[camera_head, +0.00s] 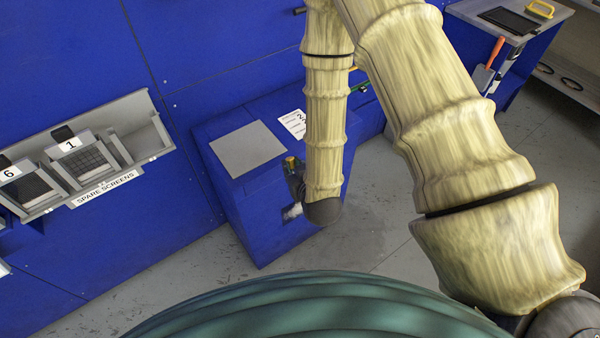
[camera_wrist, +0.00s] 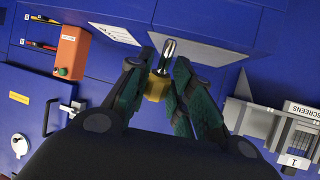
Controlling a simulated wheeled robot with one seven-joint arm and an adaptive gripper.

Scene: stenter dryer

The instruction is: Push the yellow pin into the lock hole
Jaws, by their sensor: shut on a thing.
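The yellow pin (camera_wrist: 156,88) shows between my gripper's fingertips (camera_wrist: 160,80) in the wrist view. It has a yellow body and a bare metal shank that points away from the wrist. My gripper is shut on its yellow body. In the camera_head view the yellow pin (camera_head: 290,162) is a small patch above the dark gripper (camera_head: 294,176), in front of the blue cabinet. The pin's metal tip appears free in the wrist view. I cannot make out the lock hole in either view.
The blue cabinet (camera_head: 222,190) has a grey plate (camera_head: 247,149) and a white label (camera_head: 293,124) on top. A spare screens rack (camera_head: 100,160) hangs on the wall at left. An orange box (camera_wrist: 72,52) and a door handle (camera_wrist: 72,108) show at left in the wrist view.

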